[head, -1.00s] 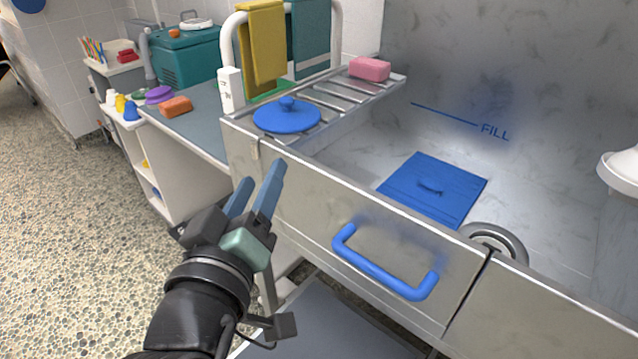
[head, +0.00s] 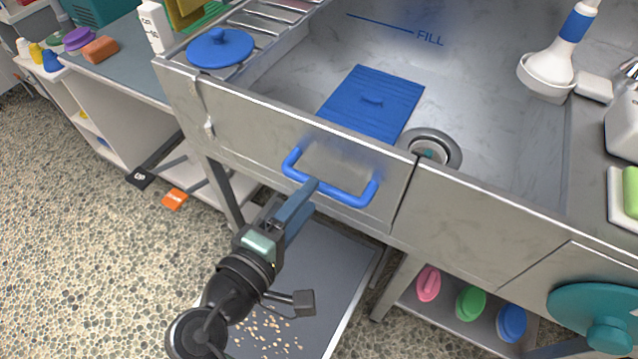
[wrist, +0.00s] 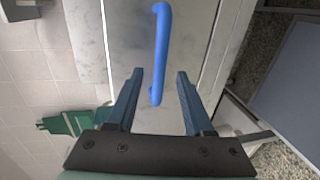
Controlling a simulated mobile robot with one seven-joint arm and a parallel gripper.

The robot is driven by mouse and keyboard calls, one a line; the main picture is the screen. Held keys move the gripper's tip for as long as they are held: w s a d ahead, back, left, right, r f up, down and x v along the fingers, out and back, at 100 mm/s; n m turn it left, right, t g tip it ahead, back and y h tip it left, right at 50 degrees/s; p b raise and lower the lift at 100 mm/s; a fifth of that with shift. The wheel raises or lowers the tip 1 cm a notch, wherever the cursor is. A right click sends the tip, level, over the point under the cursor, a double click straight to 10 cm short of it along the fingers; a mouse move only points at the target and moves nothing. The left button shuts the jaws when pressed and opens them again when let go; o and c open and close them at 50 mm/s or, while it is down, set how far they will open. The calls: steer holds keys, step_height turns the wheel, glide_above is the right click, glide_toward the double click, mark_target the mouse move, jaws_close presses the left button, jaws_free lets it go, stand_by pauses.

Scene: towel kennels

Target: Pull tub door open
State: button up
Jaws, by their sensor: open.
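The tub door (head: 255,135) is a grey metal panel on the front of the tub, and it looks shut. A blue bar handle (head: 330,193) is fixed to it; it also shows in the wrist view (wrist: 161,45). My gripper (head: 308,190) is at the handle's left part in the head view. In the wrist view my gripper (wrist: 155,75) is open, with the handle's near end between the two blue-grey fingers. The fingers stand apart from the bar on both sides. I cannot tell how deep the bar sits between them.
The tub holds a blue mat (head: 372,103) and a round drain piece (head: 435,148). A blue lid (head: 220,47) rests on the rack at the left. Below are a grey ramp or tray (head: 335,275) and a shelf with several coloured brushes (head: 470,302).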

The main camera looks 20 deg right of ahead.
mark_target(287, 161)
steer(key=shift+x, duration=2.4)
jaws_close()
